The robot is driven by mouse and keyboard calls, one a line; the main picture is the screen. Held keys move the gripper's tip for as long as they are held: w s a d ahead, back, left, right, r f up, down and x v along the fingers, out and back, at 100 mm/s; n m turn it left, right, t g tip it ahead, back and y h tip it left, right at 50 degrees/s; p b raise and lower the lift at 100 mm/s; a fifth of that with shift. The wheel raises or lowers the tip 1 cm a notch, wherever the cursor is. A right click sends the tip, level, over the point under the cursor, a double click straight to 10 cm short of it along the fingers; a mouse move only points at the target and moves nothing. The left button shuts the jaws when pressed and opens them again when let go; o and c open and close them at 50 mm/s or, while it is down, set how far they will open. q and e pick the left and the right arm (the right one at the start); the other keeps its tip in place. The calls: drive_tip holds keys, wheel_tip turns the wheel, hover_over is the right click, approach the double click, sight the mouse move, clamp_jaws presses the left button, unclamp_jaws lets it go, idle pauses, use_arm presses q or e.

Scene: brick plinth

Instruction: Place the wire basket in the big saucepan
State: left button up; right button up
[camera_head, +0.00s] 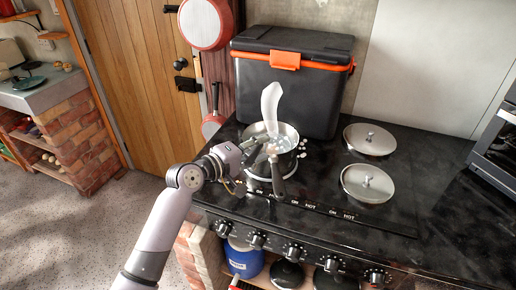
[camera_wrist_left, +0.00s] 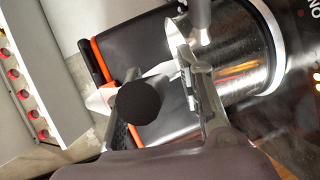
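A silver saucepan (camera_head: 287,131) stands on the hob, its handle (camera_head: 277,181) pointing toward me; its metal wall also shows in the left wrist view (camera_wrist_left: 242,62). I cannot pick out a wire basket for sure. A pale upright piece (camera_head: 270,103) rises from the pan area. My left gripper (camera_head: 257,146) is at the pan's left edge. In the left wrist view its fingers stand apart, with a dark round end (camera_wrist_left: 138,102) between or in front of them; a gap shows beside the right-hand finger. My right gripper is not in view.
Two silver lids (camera_head: 370,140) (camera_head: 367,184) lie on the hob to the right. A black cooler box (camera_head: 287,88) with orange trim stands behind the pan. Small pale bits lie beside the pan. Knobs line the front edge. Red pans hang at the back left.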

use_arm(q)
drive_tip(key=shift+r, duration=0.1)
drive_tip(key=shift+s+a, duration=0.1)
drive_tip(key=shift+a, duration=0.05)
drive_tip(key=b+v, duration=0.1)
drive_tip(key=v, duration=1)
drive_tip(key=shift+s+a+b, duration=0.25)
drive_tip(key=shift+s+b, duration=0.05)
drive_tip(key=shift+b, duration=0.05)
drive_tip(key=shift+r, duration=0.1)
